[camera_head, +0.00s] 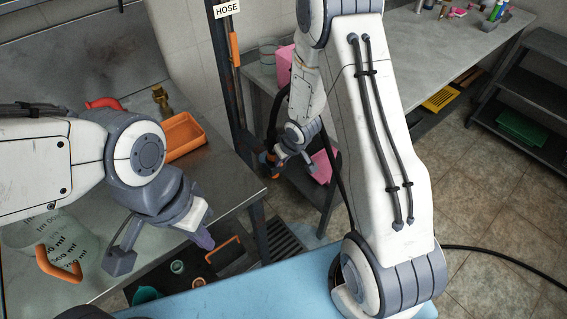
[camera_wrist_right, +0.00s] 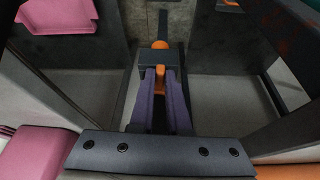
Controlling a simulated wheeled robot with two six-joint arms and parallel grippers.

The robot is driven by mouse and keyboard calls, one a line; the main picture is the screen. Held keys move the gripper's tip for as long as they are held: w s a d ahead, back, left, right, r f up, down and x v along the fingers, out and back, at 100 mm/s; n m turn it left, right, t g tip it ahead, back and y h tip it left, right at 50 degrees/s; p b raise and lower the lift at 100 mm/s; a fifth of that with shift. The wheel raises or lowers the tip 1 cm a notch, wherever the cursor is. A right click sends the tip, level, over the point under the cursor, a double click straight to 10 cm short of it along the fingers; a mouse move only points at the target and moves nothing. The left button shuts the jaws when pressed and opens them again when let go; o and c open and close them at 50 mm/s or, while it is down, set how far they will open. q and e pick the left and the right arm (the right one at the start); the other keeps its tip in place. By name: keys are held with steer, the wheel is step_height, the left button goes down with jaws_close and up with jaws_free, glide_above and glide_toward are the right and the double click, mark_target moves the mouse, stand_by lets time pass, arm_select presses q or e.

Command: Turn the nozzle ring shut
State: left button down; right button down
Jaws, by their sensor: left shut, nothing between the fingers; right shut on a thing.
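My right gripper (camera_head: 279,158) reaches down beside the dark upright post, under the HOSE sign (camera_head: 228,9). In the right wrist view its two purple fingers (camera_wrist_right: 161,92) are shut on an orange part, which I take to be the nozzle ring (camera_wrist_right: 160,78). A dark block and a round orange piece (camera_wrist_right: 160,45) lie just beyond it. The nozzle's outlet and the ring's turned position are hidden. In the head view a small orange bit (camera_head: 265,158) shows beside the right gripper.
An orange tray (camera_head: 184,137) and a clear measuring jug (camera_head: 52,245) with an orange handle stand on the metal counter at left. A pink item (camera_head: 322,166) sits near the right gripper. A dark shelf (camera_head: 521,120) stands at right, with bare tiled floor in front.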

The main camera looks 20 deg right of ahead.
stand_by(0.3)
steer(key=c, duration=0.9)
jaws_free()
steer(key=p+v, duration=0.4)
steer(key=v, duration=0.6)
steer(key=shift+s+r, duration=0.2)
